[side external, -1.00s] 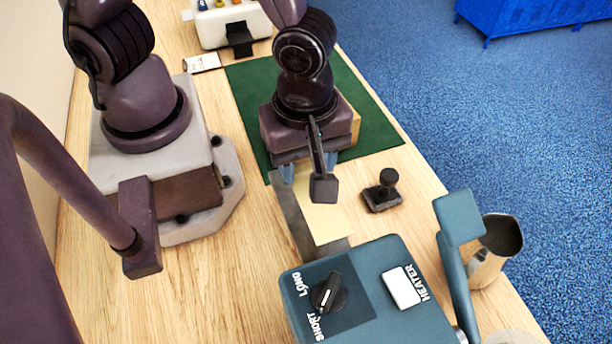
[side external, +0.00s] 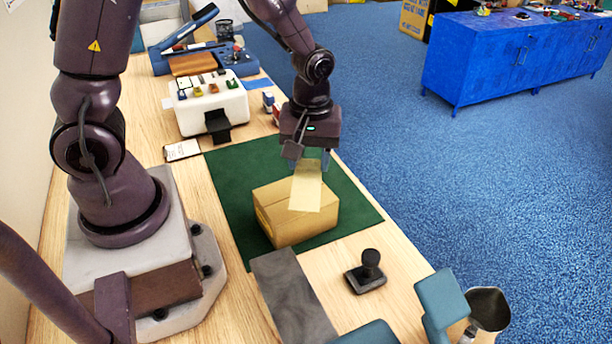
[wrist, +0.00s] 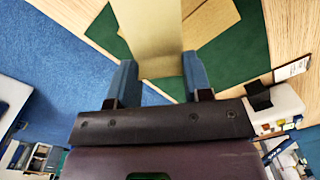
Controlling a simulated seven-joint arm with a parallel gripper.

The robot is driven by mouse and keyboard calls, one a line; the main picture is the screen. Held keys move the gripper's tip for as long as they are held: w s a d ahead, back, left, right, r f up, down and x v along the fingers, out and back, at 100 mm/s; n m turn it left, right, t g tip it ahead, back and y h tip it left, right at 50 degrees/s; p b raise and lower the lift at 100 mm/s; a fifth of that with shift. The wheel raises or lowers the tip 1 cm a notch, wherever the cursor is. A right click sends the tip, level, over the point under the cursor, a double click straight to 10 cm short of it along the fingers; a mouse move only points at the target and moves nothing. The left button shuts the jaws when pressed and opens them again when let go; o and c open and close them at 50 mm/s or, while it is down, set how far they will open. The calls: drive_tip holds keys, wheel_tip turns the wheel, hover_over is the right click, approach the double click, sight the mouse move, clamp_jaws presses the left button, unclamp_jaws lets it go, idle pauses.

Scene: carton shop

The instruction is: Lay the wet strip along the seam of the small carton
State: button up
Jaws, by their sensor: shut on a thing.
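My gripper (side external: 308,160) is shut on the pale tan strip (side external: 306,190), which hangs from the blue fingers. The strip shows in front of or over the top of the small carton (side external: 285,228); I cannot tell whether it touches. The carton is a closed brown box on the green mat (side external: 355,207). In the wrist view the strip (wrist: 152,35) runs up from between the fingers (wrist: 157,85), with part of the carton (wrist: 207,18) behind it.
A black-handled stamp-like tool (side external: 367,272) stands on the wood near a dark grey plate (side external: 290,295). A teal machine (side external: 440,300) and a metal jug (side external: 488,309) are at the front right. A white dispenser (side external: 210,106) stands behind the mat.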

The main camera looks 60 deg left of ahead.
sight(315, 176)
drive_tip(key=a+m, duration=0.1)
drive_tip(key=m, duration=0.1)
drive_tip(key=w+m, duration=0.1)
drive_tip(key=shift+a+m, duration=0.35)
drive_tip(key=shift+m, duration=0.05)
drive_tip(key=m, duration=0.3)
drive_tip(key=shift+w+m, duration=0.4)
drive_tip(key=shift+w+f+m, duration=0.1)
drive_tip(key=shift+f+m, duration=0.8)
drive_tip(key=shift+f, duration=0.7)
drive_tip(key=shift+f+m, duration=0.9)
drive_tip(key=shift+f, duration=0.65)
drive_tip(key=shift+f, duration=0.15)
drive_tip(key=o, duration=0.8)
